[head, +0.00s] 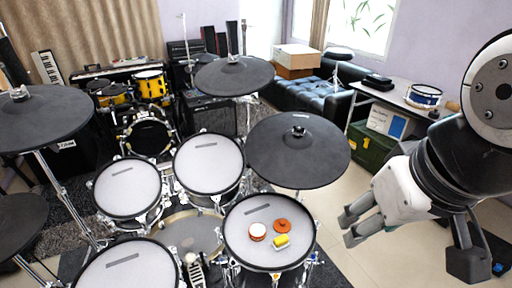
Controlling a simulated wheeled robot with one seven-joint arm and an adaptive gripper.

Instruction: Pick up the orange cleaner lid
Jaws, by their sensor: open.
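An orange disc-shaped lid (282,225) lies on the pale mesh pad of the front right drum (240,248). Beside it, to the left, is a round white-topped item with an orange-brown side (258,232). A yellow block with a whitish edge (281,242) lies just below the lid in the picture. My gripper (347,228) is to the right of this drum, apart from all three items. Its fingers are spread and nothing shows between them. The three small items are fully in view.
A large black cymbal pad (298,150) hangs behind the drum, close to its back edge. More mesh drums (128,188) stand to the left. Floor is clear right of the drum.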

